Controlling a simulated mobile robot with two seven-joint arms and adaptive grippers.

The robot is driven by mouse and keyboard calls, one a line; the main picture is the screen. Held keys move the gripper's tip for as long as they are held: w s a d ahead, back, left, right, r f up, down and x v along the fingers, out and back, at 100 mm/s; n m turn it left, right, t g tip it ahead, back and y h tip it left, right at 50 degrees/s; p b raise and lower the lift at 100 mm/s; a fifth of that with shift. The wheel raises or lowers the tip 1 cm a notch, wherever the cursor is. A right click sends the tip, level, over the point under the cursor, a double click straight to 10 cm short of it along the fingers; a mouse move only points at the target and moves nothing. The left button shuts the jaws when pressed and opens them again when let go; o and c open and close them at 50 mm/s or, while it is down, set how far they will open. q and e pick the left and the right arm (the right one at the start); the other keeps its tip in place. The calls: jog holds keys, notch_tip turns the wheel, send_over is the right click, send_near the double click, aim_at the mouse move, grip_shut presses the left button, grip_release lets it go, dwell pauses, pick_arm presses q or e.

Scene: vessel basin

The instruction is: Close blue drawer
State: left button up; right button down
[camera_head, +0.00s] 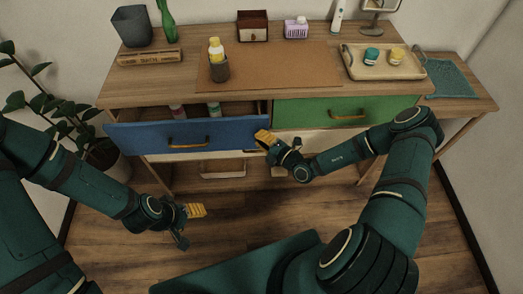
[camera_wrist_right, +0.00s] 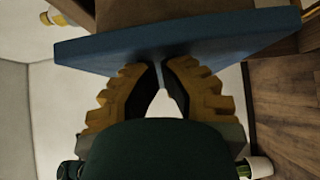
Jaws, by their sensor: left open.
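The blue drawer (camera_head: 158,136) stands pulled out at the left of the wooden desk, with an orange-brown handle (camera_head: 188,142) on its front. Bottles show inside it. My right gripper (camera_head: 265,137) is at the right end of the drawer front, away from the handle. In the right wrist view, its yellow fingertips (camera_wrist_right: 160,66) come together right at the blue drawer front (camera_wrist_right: 225,42); whether they touch it is unclear. Nothing shows held between them. My left gripper (camera_head: 197,218) is open and empty, low in front of the desk, apart from the drawer.
The green drawer (camera_head: 310,111) beside the blue one looks shut. The desk top holds a tray (camera_head: 353,72), a brown mat (camera_head: 300,75), a cup with a bottle (camera_head: 218,70) and a dark bin (camera_head: 131,28). A potted plant (camera_head: 75,130) stands left. Floor in front is open.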

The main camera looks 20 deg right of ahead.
jog(key=w, duration=0.2)
jog(key=w+d+b, duration=0.1)
jog(key=w, duration=0.2)
jog(key=w+d, duration=0.1)
jog(key=w, duration=0.2)
jog(key=shift+w+d+b, duration=0.2)
jog(key=shift+b, duration=0.15)
pick_arm(q)
jog(key=shift+w+f, duration=0.15)
jog(key=shift+f, duration=0.8)
pick_arm(e)
jog(key=shift+w+d, duration=0.1)
jog(key=shift+w, duration=0.15)
